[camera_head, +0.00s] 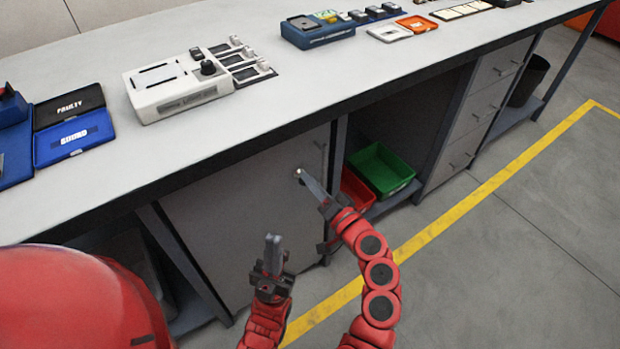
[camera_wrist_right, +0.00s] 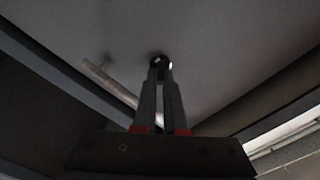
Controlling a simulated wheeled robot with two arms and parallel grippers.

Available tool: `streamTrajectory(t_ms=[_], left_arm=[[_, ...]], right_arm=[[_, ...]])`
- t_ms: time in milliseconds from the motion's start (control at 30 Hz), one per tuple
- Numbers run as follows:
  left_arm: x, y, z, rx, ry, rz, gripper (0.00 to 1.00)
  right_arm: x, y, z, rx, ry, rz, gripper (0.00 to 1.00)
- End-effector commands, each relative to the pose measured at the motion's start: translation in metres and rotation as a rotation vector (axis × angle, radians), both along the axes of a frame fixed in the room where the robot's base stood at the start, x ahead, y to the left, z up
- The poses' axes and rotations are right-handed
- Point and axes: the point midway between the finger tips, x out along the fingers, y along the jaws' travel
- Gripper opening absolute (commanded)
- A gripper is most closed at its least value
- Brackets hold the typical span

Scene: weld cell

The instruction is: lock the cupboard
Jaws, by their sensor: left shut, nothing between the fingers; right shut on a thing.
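The grey cupboard door (camera_head: 235,210) stands closed under the workbench. My right gripper (camera_head: 302,175) reaches its upper right part, with its fingers shut on a small key. In the right wrist view the fingertips (camera_wrist_right: 161,78) meet at the dark round lock (camera_wrist_right: 160,59), and a bright bit of the key shows there. The fingers hide most of the key, and I cannot tell how far it is turned. The door handle (camera_wrist_right: 112,84) is a pale bar beside the lock. My left gripper (camera_head: 273,245) is shut and empty, in front of the door and apart from it.
The workbench top (camera_head: 300,105) overhangs the cupboard. Right of the door is an open bay with a green bin (camera_head: 382,170) and a red bin (camera_head: 356,190), then drawers (camera_head: 480,110). A white device (camera_head: 178,85) stands above. The floor in front is clear.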

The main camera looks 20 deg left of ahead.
Motion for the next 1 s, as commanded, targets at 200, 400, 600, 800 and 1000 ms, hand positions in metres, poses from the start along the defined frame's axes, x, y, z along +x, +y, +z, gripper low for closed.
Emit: streamTrajectory(t_ms=[200, 400, 600, 800, 1000], left_arm=[[0.000, 0.000, 0.011, 0.000, 0.000, 0.000, 0.00], [0.000, 0.000, 0.020, 0.000, 0.000, 0.000, 0.00], [0.000, 0.000, 0.026, 0.000, 0.000, 0.000, 0.00], [0.000, 0.000, 0.031, 0.000, 0.000, 0.000, 0.00], [0.000, 0.000, 0.033, 0.000, 0.000, 0.000, 0.00]], right_arm=[[0.001, -0.001, 0.001, 0.127, 0.161, -0.002, 0.00], [0.002, -0.001, 0.000, 0.235, 0.302, -0.001, 0.00], [0.002, -0.002, -0.001, 0.328, 0.418, 0.000, 0.00], [0.001, -0.001, -0.004, 0.388, 0.500, 0.001, 0.00], [0.001, -0.001, -0.005, 0.421, 0.541, 0.002, 0.00]])
